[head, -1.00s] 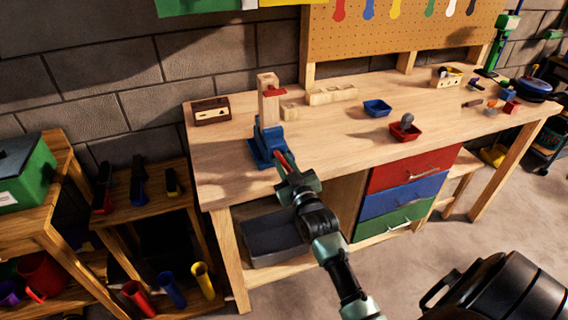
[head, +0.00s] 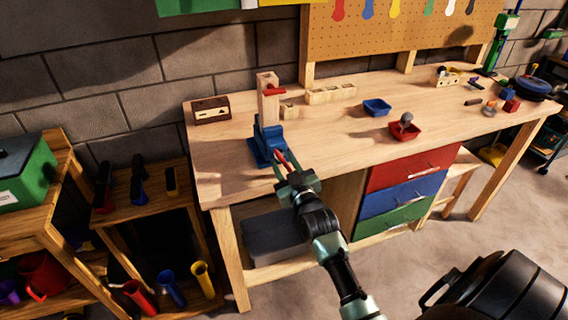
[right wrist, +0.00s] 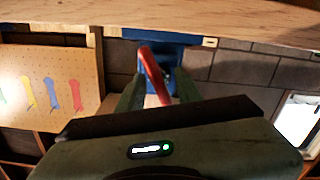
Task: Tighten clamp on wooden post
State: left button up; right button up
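A blue clamp (head: 267,141) stands on the workbench near its front left edge. A pale upright wooden post (head: 268,104) rises from it, with a small red piece (head: 275,91) near the post's top. A red handle (head: 282,159) sticks out from the clamp toward me. My right gripper (head: 288,172) is at this handle, in front of the bench edge. In the right wrist view the red handle (right wrist: 153,75) lies between the two spread fingers, with gaps beside it. The blue clamp (right wrist: 160,50) is beyond them. My left gripper is not in view.
The workbench (head: 330,130) holds a dark wooden box (head: 211,110), a pale block rail (head: 331,94), a blue tray (head: 377,107) and a red tray (head: 404,131). A grey bin (head: 272,240) sits below. A low shelf (head: 150,190) stands left. The bench middle is mostly clear.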

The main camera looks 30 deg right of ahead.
jog(key=shift+s+f, duration=0.1)
jog(key=shift+s, duration=0.3)
jog(key=b+v, duration=0.1)
jog(key=v, duration=0.6)
jog(key=shift+a, duration=0.1)
